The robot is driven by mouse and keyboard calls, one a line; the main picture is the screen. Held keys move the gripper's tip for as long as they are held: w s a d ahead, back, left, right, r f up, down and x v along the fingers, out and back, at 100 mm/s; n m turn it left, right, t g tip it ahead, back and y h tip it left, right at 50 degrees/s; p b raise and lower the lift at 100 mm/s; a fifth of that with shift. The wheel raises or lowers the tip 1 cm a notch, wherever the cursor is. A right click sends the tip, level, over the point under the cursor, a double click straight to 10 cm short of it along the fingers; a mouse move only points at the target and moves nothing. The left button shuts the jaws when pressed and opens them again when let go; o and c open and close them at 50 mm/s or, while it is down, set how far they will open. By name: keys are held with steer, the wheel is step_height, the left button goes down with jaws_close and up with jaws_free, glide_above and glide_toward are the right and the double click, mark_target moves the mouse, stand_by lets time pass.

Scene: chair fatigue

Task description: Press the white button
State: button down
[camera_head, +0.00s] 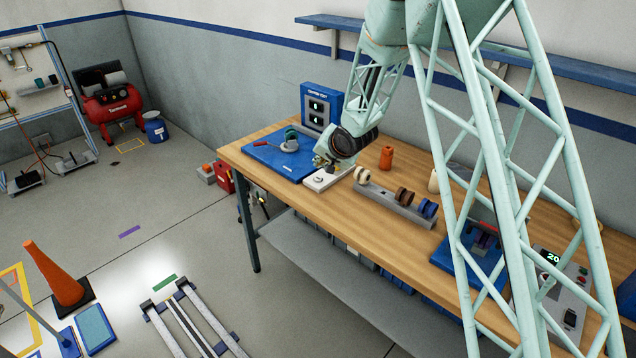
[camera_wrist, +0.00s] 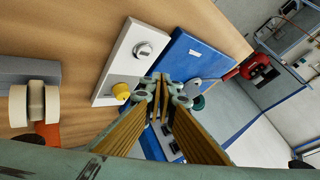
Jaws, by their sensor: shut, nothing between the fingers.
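A white control box (camera_head: 325,179) lies on the wooden workbench beside the blue board. In the wrist view the white box (camera_wrist: 112,72) carries a round pale button with a metallic rim (camera_wrist: 143,50) and a yellow knob (camera_wrist: 121,91). My gripper (camera_head: 322,163) is shut and empty, just above or beside the box's back edge in the head view. In the wrist view my gripper's fingertips (camera_wrist: 164,82) appear over the edge between the white box and the blue board, right of the yellow knob. I cannot tell whether they touch anything.
The blue board (camera_head: 271,156) holds a grey cup-like part (camera_head: 290,146) and a red-handled tool (camera_head: 262,144). A blue display unit (camera_head: 318,107) stands behind. An orange bottle (camera_head: 386,157) and a grey rack of rolls (camera_head: 393,204) stand to the right. Bare wood (camera_head: 345,217) lies in front.

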mark_target(320, 178)
steer(key=shift+f+b, duration=0.8)
steer(key=shift+f, duration=0.8)
steer(key=shift+f, duration=0.8)
stand_by(1.6)
steer(key=shift+r, duration=0.1)
stand_by(0.3)
steer(key=shift+r+p, duration=0.65)
steer(key=shift+r, duration=0.05)
steer(key=shift+r+p, duration=2.25)
steer(key=shift+r, duration=0.25)
